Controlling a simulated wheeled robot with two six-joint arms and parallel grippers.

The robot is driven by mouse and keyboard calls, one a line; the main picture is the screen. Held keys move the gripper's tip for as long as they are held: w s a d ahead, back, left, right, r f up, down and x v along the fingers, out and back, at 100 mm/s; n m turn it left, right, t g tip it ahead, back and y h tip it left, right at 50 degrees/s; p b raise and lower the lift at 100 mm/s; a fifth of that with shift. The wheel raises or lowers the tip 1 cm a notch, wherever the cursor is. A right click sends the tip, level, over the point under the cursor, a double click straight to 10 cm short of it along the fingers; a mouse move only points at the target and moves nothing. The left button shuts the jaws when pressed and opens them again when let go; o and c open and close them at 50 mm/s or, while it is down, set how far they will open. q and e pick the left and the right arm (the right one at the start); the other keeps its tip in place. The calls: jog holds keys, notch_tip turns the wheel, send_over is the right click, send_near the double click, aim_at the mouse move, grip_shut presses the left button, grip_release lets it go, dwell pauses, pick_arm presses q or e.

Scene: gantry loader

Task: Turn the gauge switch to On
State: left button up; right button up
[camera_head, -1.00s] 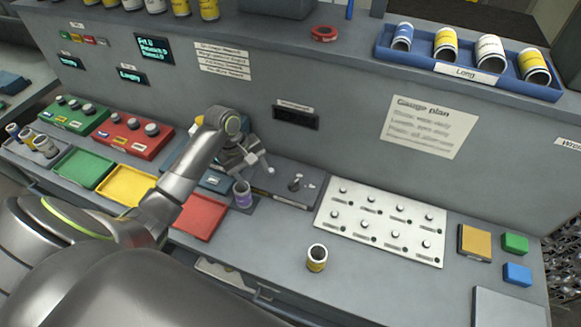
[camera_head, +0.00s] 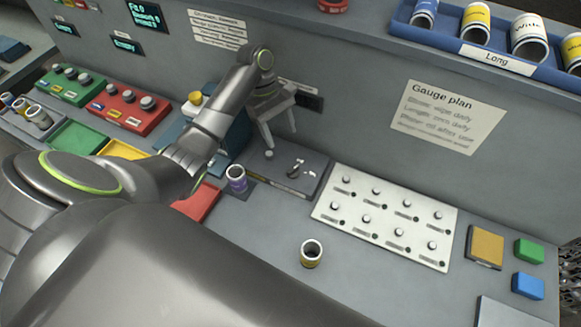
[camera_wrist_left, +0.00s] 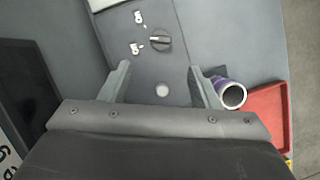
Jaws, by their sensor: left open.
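The gauge switch is a small dark rotary knob (camera_wrist_left: 159,40) with a pale pointer line, on a grey panel (camera_wrist_left: 185,15). Two small white tags sit beside it, too small to read. In the head view the switch (camera_head: 295,171) is on the panel right of the purple-banded can (camera_head: 236,180). My left gripper (camera_head: 280,137) is open and empty above the panel, behind the switch. In the wrist view its fingertips (camera_wrist_left: 158,68) are spread just short of the knob, with a pale round button (camera_wrist_left: 162,91) between the fingers. My right gripper is not in view.
The purple can also shows by a finger in the wrist view (camera_wrist_left: 233,95). A dark display (camera_head: 310,101) on the back wall is partly behind my gripper. A white board of knobs (camera_head: 385,215) lies right of the panel. A yellow can (camera_head: 311,255) stands in front.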

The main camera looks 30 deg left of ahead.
pick_arm(q)
send_over(292, 168)
jog(key=a, duration=0.2)
jog(key=f, duration=0.3)
jog(key=w+f+p, duration=0.1)
jog(key=f, duration=0.1)
jog(key=shift+a+f, duration=0.2)
jog(key=x, duration=0.4)
jog(key=shift+s, duration=0.1)
jog(key=shift+d+f, duration=0.15)
jog(key=shift+f, duration=0.4)
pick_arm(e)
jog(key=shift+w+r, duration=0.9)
